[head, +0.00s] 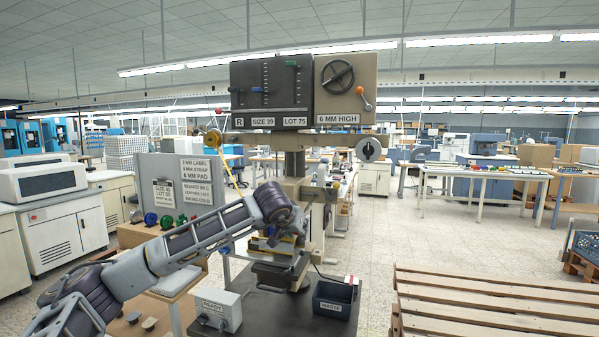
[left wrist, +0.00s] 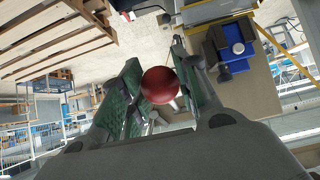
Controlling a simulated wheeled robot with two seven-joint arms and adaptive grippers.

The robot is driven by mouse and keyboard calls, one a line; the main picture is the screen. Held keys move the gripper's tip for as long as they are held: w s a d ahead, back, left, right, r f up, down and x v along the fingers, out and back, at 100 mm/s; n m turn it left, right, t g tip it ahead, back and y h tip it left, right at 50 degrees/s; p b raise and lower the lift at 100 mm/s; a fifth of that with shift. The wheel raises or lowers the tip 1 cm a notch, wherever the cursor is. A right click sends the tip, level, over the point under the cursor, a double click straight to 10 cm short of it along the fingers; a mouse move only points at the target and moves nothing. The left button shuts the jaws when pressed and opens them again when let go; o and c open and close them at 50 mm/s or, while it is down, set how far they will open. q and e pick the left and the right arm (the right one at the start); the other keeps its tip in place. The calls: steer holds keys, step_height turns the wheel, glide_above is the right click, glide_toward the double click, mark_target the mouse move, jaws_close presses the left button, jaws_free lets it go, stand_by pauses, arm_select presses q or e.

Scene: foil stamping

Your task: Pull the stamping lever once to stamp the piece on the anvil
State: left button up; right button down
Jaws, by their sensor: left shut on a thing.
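The stamping press (head: 275,90) stands in the middle of the head view, with a dark box head marked "SIZE 39" and "LOT 75" and a beige box marked "6 MM HIGH". My left gripper (left wrist: 157,62) is shut on the red ball knob (left wrist: 161,85) of the stamping lever, which sits between its two green-padded fingers. In the head view my left arm crosses in front of the press, and its wrist hides the knob and most of the lever. The anvil (head: 272,272) is low on the press, partly covered; I cannot make out the piece. My right gripper is not in view.
A "READY" box (head: 217,311) and a dark "WASTE" bin (head: 333,299) stand on the press's dark base. A sign board (head: 187,168) and coloured knobs are at the left. A wooden pallet (head: 490,305) lies at the right front.

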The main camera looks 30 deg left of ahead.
arm_select(q)
steer(key=shift+f, duration=0.15)
steer(key=shift+s+r+p, duration=0.15)
steer(key=shift+r+p, duration=0.3)
steer(key=shift+r, duration=0.3)
steer(key=shift+d+r+p, duration=0.1)
steer(key=shift+r+p, duration=0.75)
steer(key=shift+r, duration=0.35)
steer(key=shift+s+r, duration=0.1)
steer(key=shift+r, duration=0.25)
steer(key=shift+p, duration=0.3)
steer(key=shift+r+p, duration=1.2)
steer(key=shift+r, duration=0.3)
